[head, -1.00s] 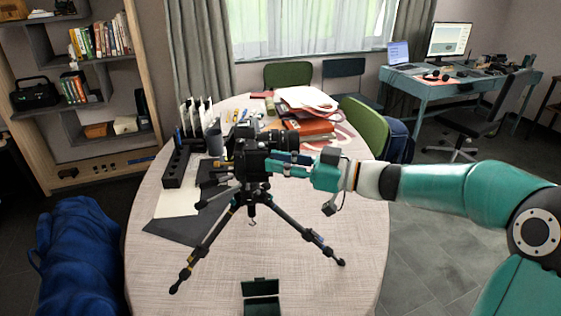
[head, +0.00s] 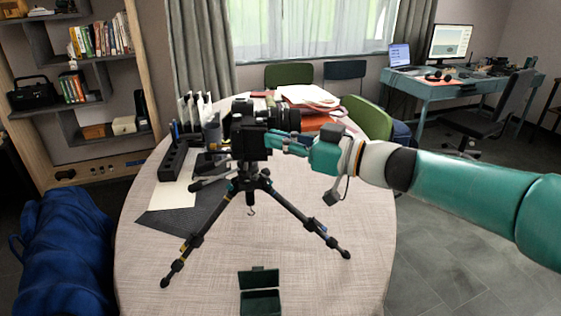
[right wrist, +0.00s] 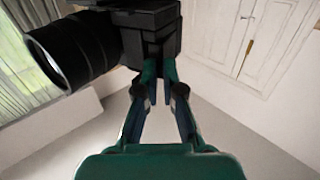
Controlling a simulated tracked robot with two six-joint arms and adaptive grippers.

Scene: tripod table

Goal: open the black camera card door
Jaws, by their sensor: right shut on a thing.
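The black camera (head: 246,140) stands upright on a dark tripod (head: 250,186) on the table, its lens (head: 285,119) pointing right. In the right wrist view the camera body (right wrist: 150,30) is at the top, with the lens (right wrist: 75,50) at left. My right gripper (head: 272,143) reaches in from the right to the camera's side. In the right wrist view its fingertips (right wrist: 158,70) are close together at the body's lower edge, shut on what appears to be the card door, mostly hidden between them. I cannot tell how far the door stands open. My left gripper is out of view.
An open dark green box (head: 260,295) lies at the table's front. A black organiser (head: 176,160) and grey mat (head: 195,217) are at left, red folders (head: 315,122) behind. The round table (head: 330,285) is clear at front right. A blue bag (head: 65,250) stands at left.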

